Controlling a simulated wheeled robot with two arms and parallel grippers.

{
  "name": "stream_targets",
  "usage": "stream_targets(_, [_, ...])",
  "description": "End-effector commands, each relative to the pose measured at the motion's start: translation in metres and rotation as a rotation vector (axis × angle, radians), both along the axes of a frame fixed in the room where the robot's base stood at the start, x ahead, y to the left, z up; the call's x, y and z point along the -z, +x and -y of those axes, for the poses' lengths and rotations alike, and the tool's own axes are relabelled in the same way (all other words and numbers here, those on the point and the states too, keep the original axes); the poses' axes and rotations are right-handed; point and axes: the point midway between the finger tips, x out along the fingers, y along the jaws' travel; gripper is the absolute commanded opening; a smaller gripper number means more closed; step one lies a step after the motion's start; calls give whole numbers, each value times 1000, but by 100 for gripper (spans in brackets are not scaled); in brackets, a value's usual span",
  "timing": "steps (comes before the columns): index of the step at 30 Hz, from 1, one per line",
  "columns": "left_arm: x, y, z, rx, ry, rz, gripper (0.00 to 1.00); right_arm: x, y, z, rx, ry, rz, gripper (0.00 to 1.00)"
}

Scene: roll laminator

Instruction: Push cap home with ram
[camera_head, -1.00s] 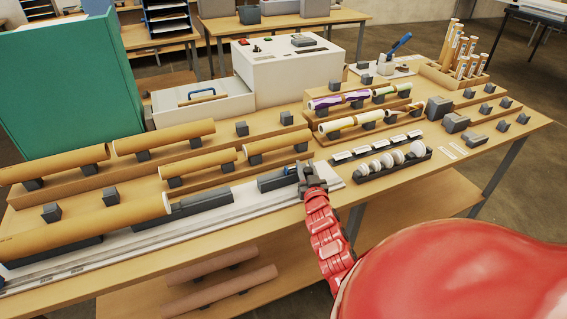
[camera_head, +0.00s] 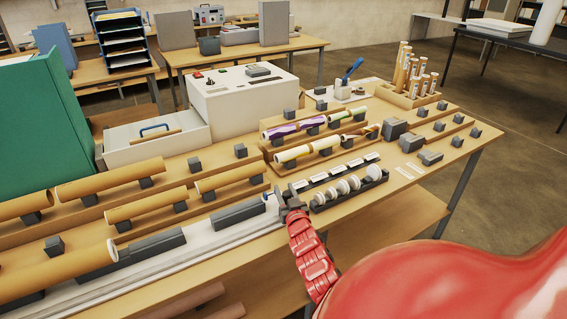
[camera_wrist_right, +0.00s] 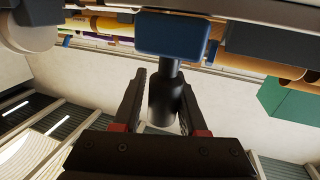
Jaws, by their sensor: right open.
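The ram shows as a blue block (camera_wrist_right: 172,33) with a black handle (camera_wrist_right: 163,100) in the right wrist view. My right gripper (camera_wrist_right: 162,82) is open, with one finger on each side of the handle. In the head view my right gripper (camera_head: 283,198) is at the right end of the white rail (camera_head: 205,240), beside the small blue part of the ram. A brown tube (camera_head: 60,275) lies on the rail's left end, its pale end facing the ram. Whether that end holds a cap is too small to tell. My left gripper is out of view.
A dark rack (camera_head: 318,204) of white caps (camera_head: 343,187) stands right of my gripper. Dark grey blocks (camera_head: 155,243) sit along the rail. More brown tubes (camera_head: 145,205) lie on stands behind it. A white machine (camera_head: 240,95) stands at the back.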

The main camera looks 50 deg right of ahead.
Motion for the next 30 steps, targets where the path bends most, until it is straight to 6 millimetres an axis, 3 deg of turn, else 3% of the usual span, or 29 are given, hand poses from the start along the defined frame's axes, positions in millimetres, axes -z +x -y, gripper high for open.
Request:
stream_targets(1, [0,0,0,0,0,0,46,0,0,0,1,0,0,50])
stream_targets(3, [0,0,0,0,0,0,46,0,0,0,0,0,0,62])
stream_targets(4, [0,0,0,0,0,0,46,0,0,0,0,0,0,64])
stream_targets(17, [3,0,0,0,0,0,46,1,-7,-5,-2,0,1,64])
stream_targets(22, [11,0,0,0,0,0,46,2,-27,-18,-4,0,4,64])
stream_targets(30, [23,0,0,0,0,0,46,3,-76,-46,-1,2,2,64])
